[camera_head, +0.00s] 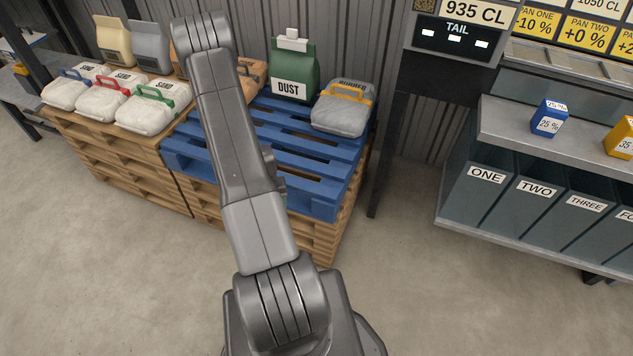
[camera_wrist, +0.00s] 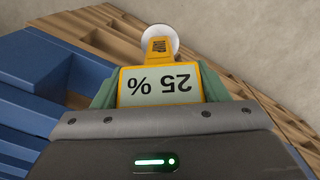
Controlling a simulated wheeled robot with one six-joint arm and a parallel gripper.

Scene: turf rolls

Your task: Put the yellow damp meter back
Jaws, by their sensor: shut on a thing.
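The yellow damp meter (camera_wrist: 160,85) is in my gripper (camera_wrist: 158,82) in the wrist view. Its pale display reads "25 %", upside down in this view, and a round whitish disc shows at its far end. The green-grey fingers are shut on it from both sides. In the head view my arm hides the meter and most of the gripper; only a small part shows past the arm, over the blue pallet (camera_head: 330,175).
White bags (camera_head: 150,110) lie on pallets to the left. At right, a shelf (camera_head: 500,120) holds a blue block (camera_head: 548,118) and a yellow block (camera_head: 622,138) above numbered bins. Foreground floor is clear.

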